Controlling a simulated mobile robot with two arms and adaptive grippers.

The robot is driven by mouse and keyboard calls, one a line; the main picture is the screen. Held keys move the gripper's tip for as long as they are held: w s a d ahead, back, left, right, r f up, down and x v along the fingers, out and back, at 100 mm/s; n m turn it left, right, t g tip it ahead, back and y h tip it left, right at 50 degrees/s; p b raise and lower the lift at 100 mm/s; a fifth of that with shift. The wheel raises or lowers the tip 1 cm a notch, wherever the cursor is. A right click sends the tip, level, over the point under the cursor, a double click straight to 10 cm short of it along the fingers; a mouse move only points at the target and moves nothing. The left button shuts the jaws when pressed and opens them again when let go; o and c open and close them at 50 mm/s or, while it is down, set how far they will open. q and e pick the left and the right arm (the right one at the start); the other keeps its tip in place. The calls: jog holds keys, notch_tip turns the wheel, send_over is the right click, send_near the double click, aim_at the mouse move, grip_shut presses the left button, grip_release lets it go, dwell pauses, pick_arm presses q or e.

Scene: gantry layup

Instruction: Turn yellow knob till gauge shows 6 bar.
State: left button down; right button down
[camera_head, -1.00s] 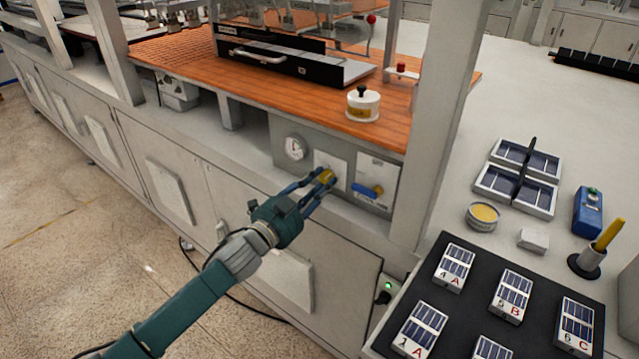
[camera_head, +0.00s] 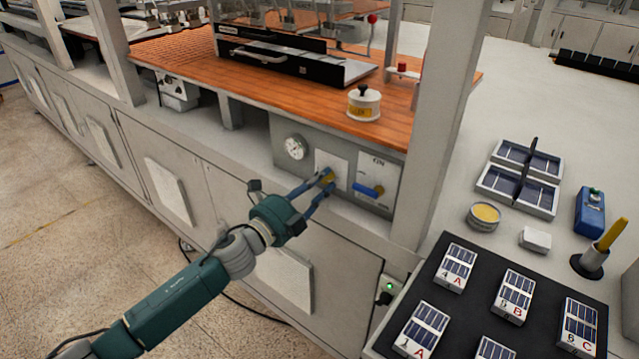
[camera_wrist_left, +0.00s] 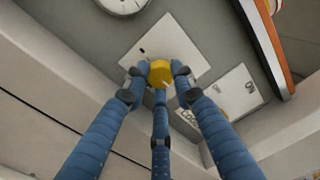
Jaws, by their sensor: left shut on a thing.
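The yellow knob (camera_head: 327,178) sits on a white plate (camera_head: 330,158) on the grey panel under the orange bench top. It also shows in the left wrist view (camera_wrist_left: 160,73), with a small pale mark on it. My left gripper (camera_head: 324,183) is shut on the knob, its blue fingers around it; the fingers also show in the left wrist view (camera_wrist_left: 158,82). The round white gauge (camera_head: 295,147) is on the panel left of the knob. It is too small to read in the head view, and only its lower part (camera_wrist_left: 122,3) shows in the wrist view. My right gripper is not in view.
A blue lever (camera_head: 369,190) is on a white plate right of the knob. A grey upright post (camera_head: 447,130) stands to the right. A black mat (camera_head: 455,305) with several labelled cell packs lies at the lower right. A white pot (camera_head: 364,104) stands on the bench.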

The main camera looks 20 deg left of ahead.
pick_arm(q)
jog(key=shift+s+d+m, duration=0.1)
jog(key=shift+d+m, duration=0.15)
jog(key=shift+m, duration=0.55)
jog(key=c, duration=1.4)
grip_release()
jog(key=shift+c, duration=0.2)
jog(key=shift+s+a+f, duration=0.1)
jog(key=shift+a, duration=0.05)
jog(key=v, duration=1.1)
jog(key=shift+s, duration=0.3)
